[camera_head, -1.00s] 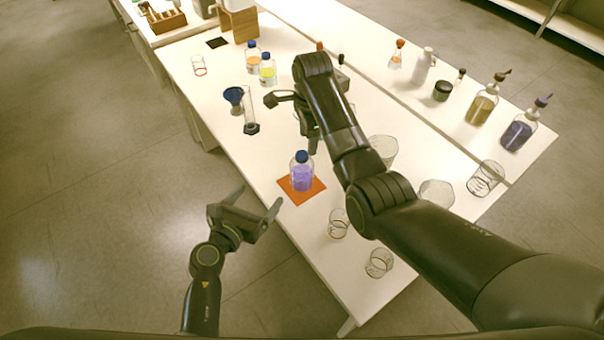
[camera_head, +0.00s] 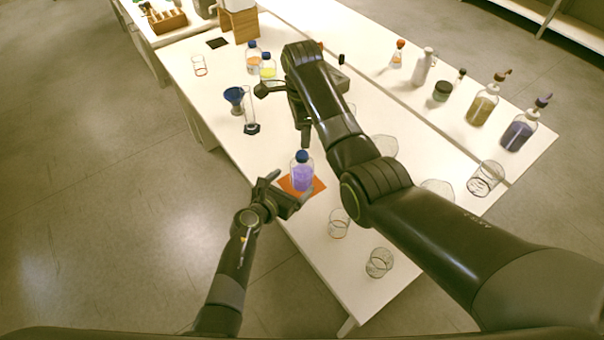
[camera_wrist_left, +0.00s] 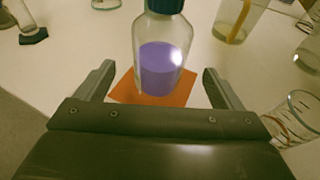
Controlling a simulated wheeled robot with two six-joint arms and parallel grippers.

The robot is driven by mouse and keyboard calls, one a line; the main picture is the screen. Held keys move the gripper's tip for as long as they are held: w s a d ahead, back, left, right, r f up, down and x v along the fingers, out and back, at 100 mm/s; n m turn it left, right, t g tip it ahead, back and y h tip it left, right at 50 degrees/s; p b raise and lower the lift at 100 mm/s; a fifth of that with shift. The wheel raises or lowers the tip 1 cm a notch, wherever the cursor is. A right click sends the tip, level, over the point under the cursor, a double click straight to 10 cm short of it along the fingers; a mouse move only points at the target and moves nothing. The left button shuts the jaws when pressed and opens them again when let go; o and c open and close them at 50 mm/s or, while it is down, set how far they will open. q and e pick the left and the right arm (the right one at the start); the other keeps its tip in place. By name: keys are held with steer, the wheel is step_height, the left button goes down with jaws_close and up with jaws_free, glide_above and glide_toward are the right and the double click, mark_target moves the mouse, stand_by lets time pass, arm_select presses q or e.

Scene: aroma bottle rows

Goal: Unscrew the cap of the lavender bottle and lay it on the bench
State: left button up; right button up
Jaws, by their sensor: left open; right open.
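The lavender bottle (camera_head: 302,177) stands upright on an orange mat (camera_head: 318,187) near the bench's left edge, with its blue cap (camera_head: 302,156) on. My left gripper (camera_head: 289,190) is open, just to the lower left of the bottle. In the left wrist view the bottle (camera_wrist_left: 160,65) stands ahead between the two open fingers (camera_wrist_left: 155,85), which do not appear to touch it; its cap (camera_wrist_left: 165,4) is cut by the top edge. My right gripper (camera_head: 284,115) is open above the bench, beyond the bottle, and looks empty.
Empty glass beakers stand on the near bench (camera_head: 365,298), one (camera_head: 339,223) right of the mat. Amber (camera_head: 482,104) and purple bottles (camera_head: 519,131) stand at the right.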

mark_target(302, 154)
arm_select(q)
steer(key=shift+x, duration=3.15)
steer(key=c, duration=1.6)
jaws_close()
arm_select(e)
steer(key=shift+m, duration=0.3)
steer(key=m, duration=0.3)
steer(key=shift+m, duration=0.3)
steer(key=m, duration=0.4)
steer(key=shift+m, duration=0.3)
steer(key=shift+f, duration=4)
